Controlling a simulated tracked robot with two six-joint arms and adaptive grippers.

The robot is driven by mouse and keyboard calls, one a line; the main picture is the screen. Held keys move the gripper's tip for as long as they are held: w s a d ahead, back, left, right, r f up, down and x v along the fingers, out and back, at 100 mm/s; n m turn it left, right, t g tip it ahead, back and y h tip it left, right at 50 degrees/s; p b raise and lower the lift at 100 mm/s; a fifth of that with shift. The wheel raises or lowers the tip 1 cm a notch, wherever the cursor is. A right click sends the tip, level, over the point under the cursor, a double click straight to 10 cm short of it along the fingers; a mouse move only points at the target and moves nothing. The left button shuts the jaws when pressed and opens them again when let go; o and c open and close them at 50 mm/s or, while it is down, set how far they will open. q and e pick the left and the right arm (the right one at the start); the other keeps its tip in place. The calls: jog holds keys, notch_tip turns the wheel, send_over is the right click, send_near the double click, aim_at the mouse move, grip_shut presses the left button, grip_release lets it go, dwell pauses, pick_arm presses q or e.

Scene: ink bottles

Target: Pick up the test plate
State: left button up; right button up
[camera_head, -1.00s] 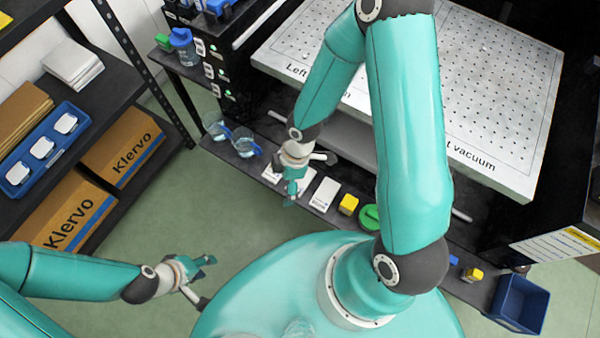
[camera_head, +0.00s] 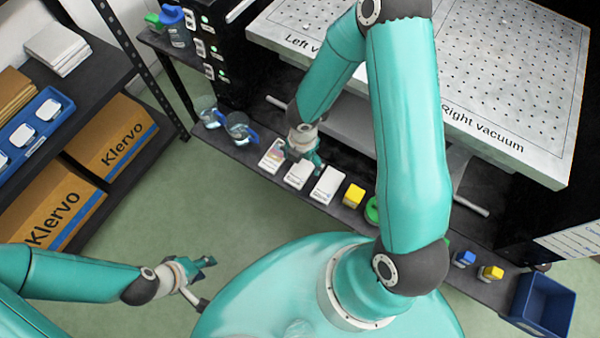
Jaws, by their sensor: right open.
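Flat white plates lie in a row on the narrow dark front shelf: one with a coloured printed patch (camera_head: 272,155), a plain one (camera_head: 298,174), and another white one (camera_head: 328,186). I cannot tell for certain which is the test plate. My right gripper (camera_head: 312,157) is open and points down just over the first two plates, partly hiding them. No plate is seen between its fingers. My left gripper (camera_head: 205,282) is open and empty over the floor, well away from the shelf.
Beakers (camera_head: 240,128) stand left of the plates; a yellow block (camera_head: 353,195) and a green round thing (camera_head: 371,210) lie to the right. The perforated vacuum table (camera_head: 480,70) overhangs behind. A blue bin (camera_head: 543,305) is at the right end. Shelving with boxes (camera_head: 110,135) stands left.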

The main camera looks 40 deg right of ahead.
aim_at(300, 171)
jog(key=shift+w+a+f+b, duration=0.15)
jog(key=shift+f+b, duration=0.4)
jog(key=shift+f, duration=0.85)
jog(key=shift+s+a+f+b, duration=0.1)
jog(key=shift+f+b, duration=0.45)
jog(key=shift+f, duration=0.8)
jog(key=c, duration=1.3)
jog(key=shift+r, duration=0.1)
